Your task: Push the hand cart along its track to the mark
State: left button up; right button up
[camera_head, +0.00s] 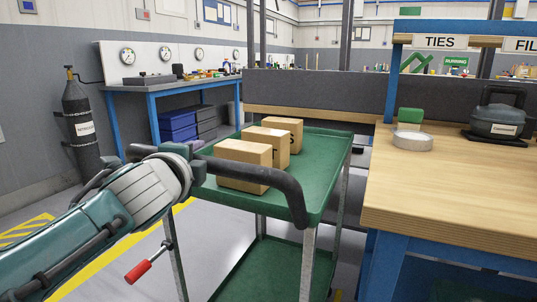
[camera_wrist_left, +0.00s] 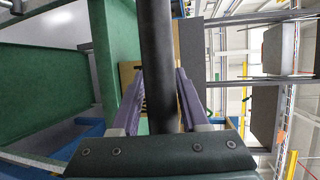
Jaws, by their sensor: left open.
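The green hand cart (camera_head: 328,160) stands in the middle of the head view, with a lower green shelf and metal legs. Its dark handle bar (camera_head: 262,174) runs along the near side and bends down at the right. My left gripper (camera_head: 197,164) is at the left end of the handle. In the left wrist view the handle bar (camera_wrist_left: 158,40) passes between the two fingers of my left gripper (camera_wrist_left: 160,80), which stand open around it. Whether a finger touches the bar I cannot tell. My right gripper is not in view. I cannot pick out the mark.
Several cardboard boxes (camera_head: 243,166) stand on the cart's top. A wooden workbench (camera_head: 460,190) is close on the cart's right. A blue-framed bench (camera_head: 150,88) and a dark gas cylinder (camera_head: 80,125) are at the back left. Yellow stripes (camera_head: 115,255) run on the floor at left.

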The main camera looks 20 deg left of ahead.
pick_arm(q)
jog(key=shift+o, duration=1.3)
jog(key=shift+w+r, duration=0.1)
jog(key=shift+s+d+r, duration=0.1)
jog(key=shift+s+r, duration=0.05)
jog(key=shift+s, duration=0.15)
jog(key=p+v, duration=0.3)
jog(key=v, duration=0.6)
jog(key=shift+s, duration=0.2)
jog(key=shift+d, duration=0.1)
